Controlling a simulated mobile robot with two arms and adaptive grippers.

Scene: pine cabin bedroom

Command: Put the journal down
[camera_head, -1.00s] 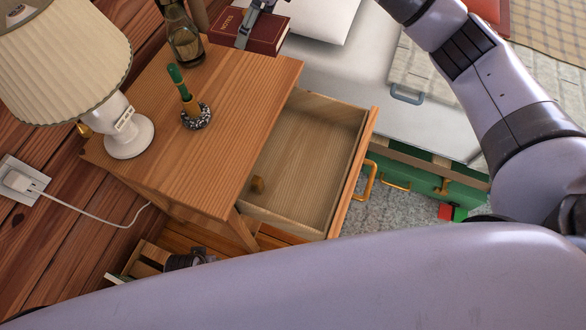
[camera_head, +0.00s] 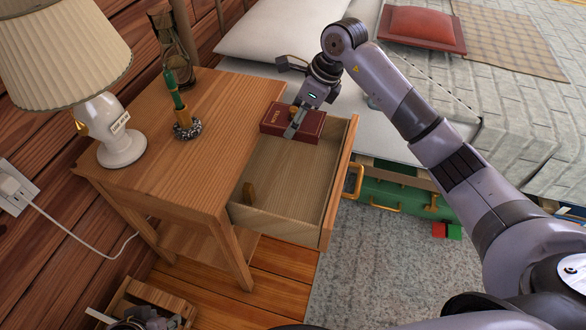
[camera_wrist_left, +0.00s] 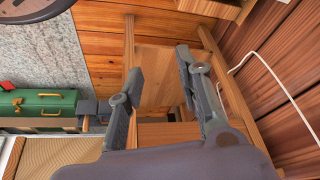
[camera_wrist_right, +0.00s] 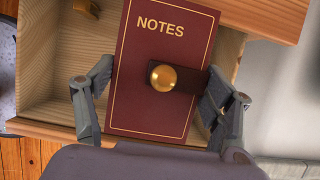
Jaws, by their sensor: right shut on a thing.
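The dark red journal (camera_head: 277,116), marked NOTES with a brass knob on a dark strap, is in my right gripper (camera_head: 297,122) over the far end of the open drawer. In the right wrist view the journal (camera_wrist_right: 145,70) lies between my right gripper's fingers (camera_wrist_right: 155,105), one at each long side. I cannot tell whether it touches the drawer. The drawer (camera_head: 290,185) holds a small brown wooden piece (camera_head: 249,192). My left gripper (camera_wrist_left: 155,75) is open and empty, facing the nightstand's lower part in the left wrist view.
The nightstand top (camera_head: 215,125) carries a lamp (camera_head: 118,130), a green pen in a round holder (camera_head: 187,125) and a glass lantern (camera_head: 172,55). The bed (camera_head: 520,115) is at the back right. A green case (camera_head: 390,195) is beneath it. Grey rug (camera_head: 375,270) lies in front.

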